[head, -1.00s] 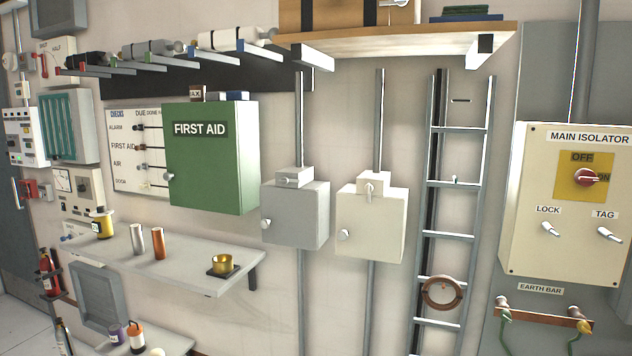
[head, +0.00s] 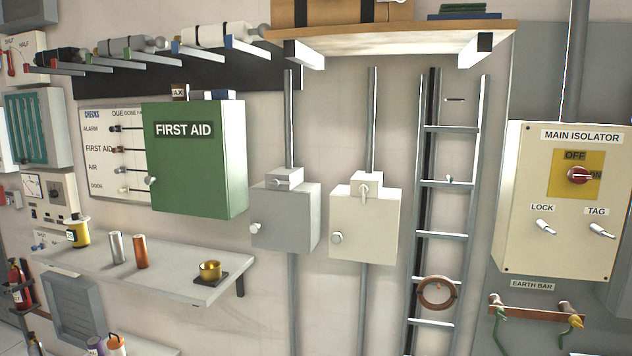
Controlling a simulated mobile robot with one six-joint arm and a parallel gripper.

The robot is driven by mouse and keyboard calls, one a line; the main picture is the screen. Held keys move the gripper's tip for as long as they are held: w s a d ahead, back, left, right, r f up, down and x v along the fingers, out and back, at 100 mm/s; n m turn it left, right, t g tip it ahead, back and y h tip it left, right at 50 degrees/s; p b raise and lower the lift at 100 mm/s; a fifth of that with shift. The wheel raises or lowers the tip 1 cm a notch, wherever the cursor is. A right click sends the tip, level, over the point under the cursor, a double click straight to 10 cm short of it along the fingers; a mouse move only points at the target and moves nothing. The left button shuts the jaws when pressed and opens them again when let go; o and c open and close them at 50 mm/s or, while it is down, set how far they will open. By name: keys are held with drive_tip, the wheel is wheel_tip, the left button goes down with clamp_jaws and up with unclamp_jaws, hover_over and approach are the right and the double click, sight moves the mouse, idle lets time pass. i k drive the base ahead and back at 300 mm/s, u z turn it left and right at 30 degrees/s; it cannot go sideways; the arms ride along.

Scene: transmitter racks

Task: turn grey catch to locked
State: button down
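A grey wall box (head: 290,220) hangs in the middle of the view, with a pale round knob (head: 255,229) at the left of its front. A smaller grey housing (head: 284,178) sits on top of it; any lever on that housing is too small to make out. To its right hangs a cream box (head: 372,230) with a knob (head: 337,237) and a small pale catch (head: 364,191) on its upper housing. I cannot tell for certain which part is the grey catch, and no "locked" marking is legible. My gripper is not in view.
A green first aid cabinet (head: 197,160) juts out left of the grey box. A wooden shelf (head: 400,42) overhangs above. A ladder (head: 450,235) and the main isolator (head: 565,200) stand right.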

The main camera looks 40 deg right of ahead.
sight(275, 183)
drive_tip(key=z, duration=0.8)
drive_tip(key=k, duration=1)
drive_tip(key=i, duration=0.9)
